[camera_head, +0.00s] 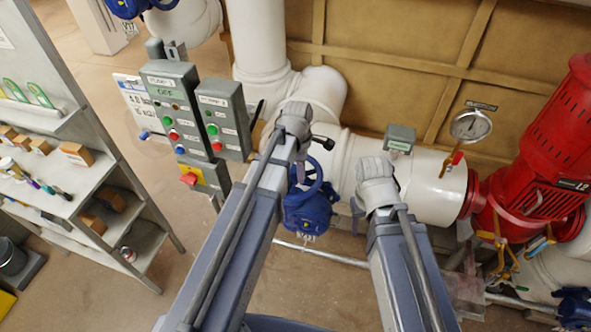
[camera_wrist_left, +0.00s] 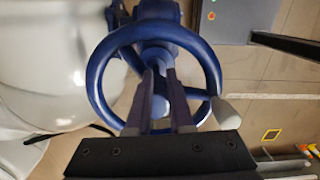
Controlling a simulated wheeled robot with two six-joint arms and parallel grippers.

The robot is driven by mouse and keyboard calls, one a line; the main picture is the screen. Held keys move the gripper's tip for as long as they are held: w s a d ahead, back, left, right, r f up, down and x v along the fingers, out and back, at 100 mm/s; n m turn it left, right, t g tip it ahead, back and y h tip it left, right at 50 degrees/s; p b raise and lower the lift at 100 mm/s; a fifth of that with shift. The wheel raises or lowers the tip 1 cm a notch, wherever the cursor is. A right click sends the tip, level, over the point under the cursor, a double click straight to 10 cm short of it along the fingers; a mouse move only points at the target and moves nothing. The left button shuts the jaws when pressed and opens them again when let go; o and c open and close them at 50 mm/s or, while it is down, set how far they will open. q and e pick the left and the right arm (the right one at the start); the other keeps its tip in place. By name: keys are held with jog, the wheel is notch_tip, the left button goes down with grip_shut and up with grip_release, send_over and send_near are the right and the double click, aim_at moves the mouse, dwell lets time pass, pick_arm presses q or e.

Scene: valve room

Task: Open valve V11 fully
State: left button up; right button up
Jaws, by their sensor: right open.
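A blue valve (camera_head: 308,212) with a blue handwheel sits on the white piping below my left wrist; I cannot read a V11 tag on it. My left gripper (camera_head: 300,172) is at this wheel. In the left wrist view, its two dark fingers (camera_wrist_left: 160,78) lie across the handwheel (camera_wrist_left: 97,75), inside the rim's outline and in front of the hub. A narrow gap shows between them; whether they press on a spoke is unclear. A pale knob (camera_wrist_left: 232,112) shows at the rim's lower right. My right gripper (camera_head: 376,182) is open beside the white pipe, right of the valve, its fingertips mostly hidden.
Grey control boxes (camera_head: 170,105) with buttons stand left of the valve. A white pipe (camera_head: 425,188) with a gauge (camera_head: 470,125) leads right to a red pump motor (camera_head: 560,140). A shelf (camera_head: 75,175) stands at the left. Floor is clear between shelf and boxes.

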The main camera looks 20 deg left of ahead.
pick_arm(q)
jog(key=o, duration=0.5)
jog(key=shift+y, duration=0.3)
jog(key=a+r+p, duration=0.4)
jog(key=r, duration=0.1)
jog(key=shift+w, duration=0.2)
jog(key=shift+o, duration=0.2)
jog(key=shift+a+r+p, duration=0.15)
jog(key=shift+r+p, duration=0.2)
jog(key=shift+p, duration=0.15)
jog(key=shift+w+d, duration=0.1)
jog(key=shift+d, duration=0.15)
jog(key=shift+w+d, duration=0.1)
jog(key=shift+d, duration=0.3)
jog(key=shift+a+r, duration=0.15)
notch_tip(320, 180, up, 6)
jog(key=p, duration=0.6)
jog(key=shift+f, duration=0.2)
pick_arm(e)
notch_tip(320, 180, up, 12)
jog(key=shift+a, duration=0.45)
jog(key=shift+f, duration=0.1)
pick_arm(q)
jog(key=shift+f, duration=0.1)
pick_arm(e)
jog(key=shift+s, duration=0.15)
